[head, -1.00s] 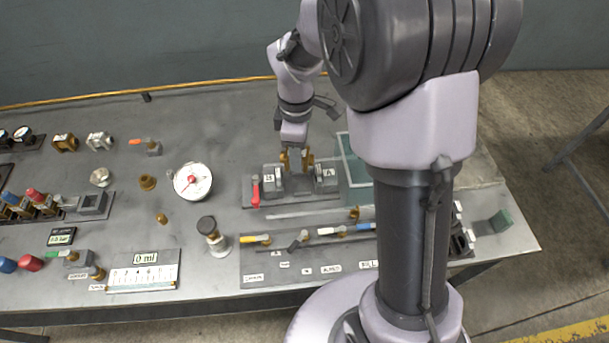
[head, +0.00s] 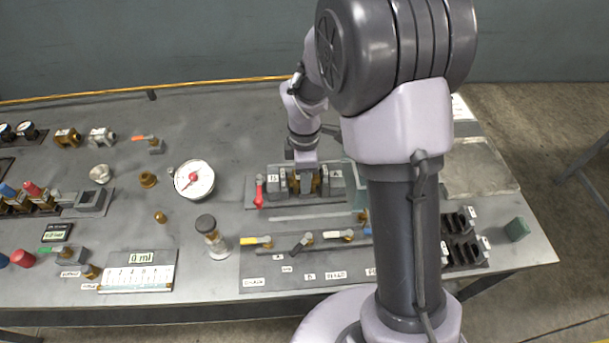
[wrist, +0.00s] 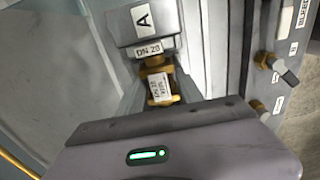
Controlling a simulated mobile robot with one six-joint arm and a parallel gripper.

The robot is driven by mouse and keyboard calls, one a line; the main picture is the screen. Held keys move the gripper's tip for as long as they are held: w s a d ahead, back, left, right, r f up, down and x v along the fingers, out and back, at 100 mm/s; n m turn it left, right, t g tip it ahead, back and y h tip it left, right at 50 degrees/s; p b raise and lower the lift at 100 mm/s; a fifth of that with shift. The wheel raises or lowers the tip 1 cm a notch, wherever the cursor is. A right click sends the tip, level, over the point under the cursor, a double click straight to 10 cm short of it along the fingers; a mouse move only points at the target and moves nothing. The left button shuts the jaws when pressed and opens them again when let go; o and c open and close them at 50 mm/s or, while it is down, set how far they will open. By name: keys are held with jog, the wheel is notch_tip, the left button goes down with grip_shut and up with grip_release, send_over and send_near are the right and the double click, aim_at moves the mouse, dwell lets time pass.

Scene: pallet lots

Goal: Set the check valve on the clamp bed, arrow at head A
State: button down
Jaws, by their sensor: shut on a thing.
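The check valve (wrist: 160,84) is a brass piece with a white label. My gripper (wrist: 158,72) is shut on it. In the head view the valve (head: 307,184) is low between the two clamp heads, under my gripper (head: 306,174). Head A (wrist: 143,20), a grey block marked A and DN 20, is close to one end of the valve; in the head view head A (head: 337,180) is on the right. The other head (head: 274,186) is on the left. I cannot make out the arrow, or whether the valve touches the clamp bed (head: 300,202).
A red lever (head: 259,191) stands at the clamp's left end. A round gauge (head: 194,179) and a capped bottle (head: 212,236) are further left. A panel of small coloured-handle valves (head: 310,273) lies in front. Bare table (head: 220,120) shows behind.

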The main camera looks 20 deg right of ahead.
jog(key=c, duration=0.8)
grip_release()
jog(key=shift+f, duration=0.1)
jog(key=shift+o, duration=0.2)
notch_tip(320, 180, up, 12)
jog(key=p, duration=0.5)
jog(key=s+a+r+m+t+y, duration=0.1)
jog(key=s+a+r+m+t, duration=0.15)
jog(key=s+r+m, duration=0.85)
jog(key=s+a+r+m+t+y, duration=0.1)
jog(key=s+r+m+t, duration=0.2)
jog(key=s+m, duration=0.6)
jog(key=shift+s+a+r, duration=0.15)
jog(key=shift+a+r, duration=0.05)
jog(key=shift+r, duration=0.15)
notch_tip(320, 180, down, 2)
jog(key=shift+f+b, duration=0.25)
jog(key=shift+b, duration=1)
